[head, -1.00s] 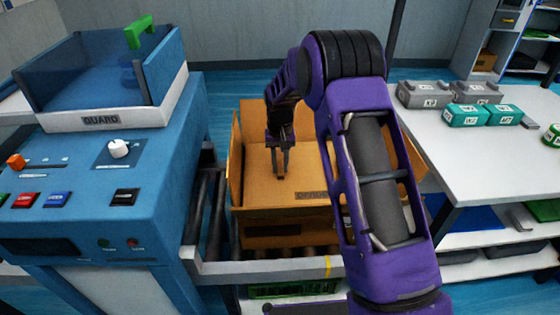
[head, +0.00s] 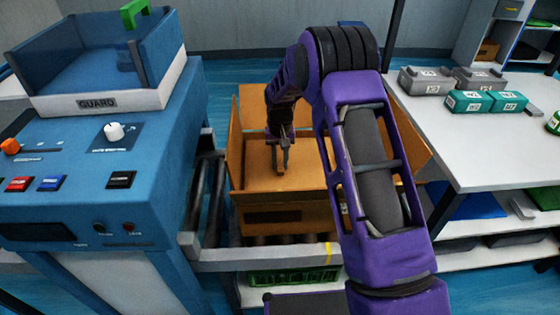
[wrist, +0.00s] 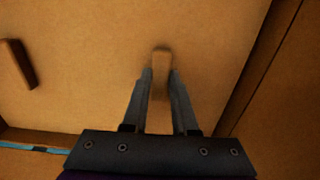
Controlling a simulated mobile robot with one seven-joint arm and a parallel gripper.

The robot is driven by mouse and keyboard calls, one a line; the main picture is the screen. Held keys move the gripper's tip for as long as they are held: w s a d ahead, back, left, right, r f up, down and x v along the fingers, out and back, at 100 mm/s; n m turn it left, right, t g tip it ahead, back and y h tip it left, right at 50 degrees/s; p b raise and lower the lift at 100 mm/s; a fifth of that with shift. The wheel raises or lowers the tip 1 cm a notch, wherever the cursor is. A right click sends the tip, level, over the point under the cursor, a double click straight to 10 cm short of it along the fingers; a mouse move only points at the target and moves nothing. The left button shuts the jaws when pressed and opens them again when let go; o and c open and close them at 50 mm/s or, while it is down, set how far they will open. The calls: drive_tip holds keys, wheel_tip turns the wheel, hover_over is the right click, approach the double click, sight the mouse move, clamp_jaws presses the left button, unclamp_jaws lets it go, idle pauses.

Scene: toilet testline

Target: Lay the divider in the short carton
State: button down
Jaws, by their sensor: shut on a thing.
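The short carton (head: 290,216) is an open brown box with raised flaps, standing on the roller conveyor. The divider (head: 256,163) is a flat tan cardboard sheet inside the carton walls, looking about level. My gripper (head: 281,163) points down into the carton and is shut on a small upright tab on the divider. In the wrist view the fingers (wrist: 160,75) pinch this tab (wrist: 161,58), and the divider (wrist: 95,60) fills most of the picture. Whether the divider touches the carton floor is hidden. My arm covers the carton's right part.
A blue machine (head: 100,210) with buttons and a guard box stands close on the left. Rollers (head: 207,205) lie beside the carton. A white table (head: 470,150) with grey and teal blocks (head: 485,101) is on the right. A green crate (head: 290,277) sits below the conveyor.

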drive_tip(key=shift+f, duration=0.4)
idle(0.4)
drive_tip(key=c, duration=0.6)
unclamp_jaws()
